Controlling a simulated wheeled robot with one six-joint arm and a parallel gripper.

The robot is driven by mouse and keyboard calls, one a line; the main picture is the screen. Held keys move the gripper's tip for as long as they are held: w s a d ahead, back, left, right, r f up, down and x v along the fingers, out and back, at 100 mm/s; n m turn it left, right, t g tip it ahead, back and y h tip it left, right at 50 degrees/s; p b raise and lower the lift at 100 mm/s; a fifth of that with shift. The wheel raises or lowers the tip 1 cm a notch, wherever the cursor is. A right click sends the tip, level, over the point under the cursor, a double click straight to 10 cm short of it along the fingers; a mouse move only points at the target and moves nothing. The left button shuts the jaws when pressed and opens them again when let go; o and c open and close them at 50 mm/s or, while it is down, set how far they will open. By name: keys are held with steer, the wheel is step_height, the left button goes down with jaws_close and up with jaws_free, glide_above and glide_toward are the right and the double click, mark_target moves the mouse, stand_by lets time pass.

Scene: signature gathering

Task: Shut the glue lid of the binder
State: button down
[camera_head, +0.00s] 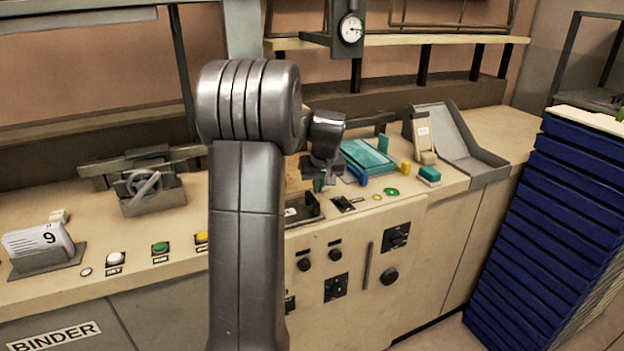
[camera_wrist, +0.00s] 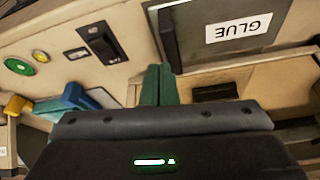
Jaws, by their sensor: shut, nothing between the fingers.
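The binder (camera_head: 160,270) is a long cream machine with a grey lower front. Its glue well (camera_head: 308,216) is a dark recessed box with a white label, partly hidden behind my arm. In the wrist view the well (camera_wrist: 195,40) shows at the top with its "GLUE" label upside down. A tan panel (camera_wrist: 275,88) with a dark slot or handle lies just beyond it; it looks like the raised lid, but its angle is unclear. My gripper (camera_head: 318,185) is above the well's back edge. Its green fingers (camera_wrist: 158,84) are shut and empty, close to the panel's edge; contact cannot be told.
A black switch (camera_wrist: 102,42) and a green button (camera_wrist: 19,67) sit beside the well. A teal tray (camera_head: 368,157) and small blocks lie right of my gripper. A clamp with a handwheel (camera_head: 143,184) stands left.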

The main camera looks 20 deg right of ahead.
steer(key=shift+d+f, duration=0.5)
steer(key=shift+f, duration=0.35)
steer(key=s+d+r, duration=0.3)
steer(key=d+r, duration=0.4)
steer(key=r, duration=0.2)
steer(key=shift+d+r, duration=0.2)
steer(key=shift+r, duration=0.2)
steer(key=shift+s, duration=0.1)
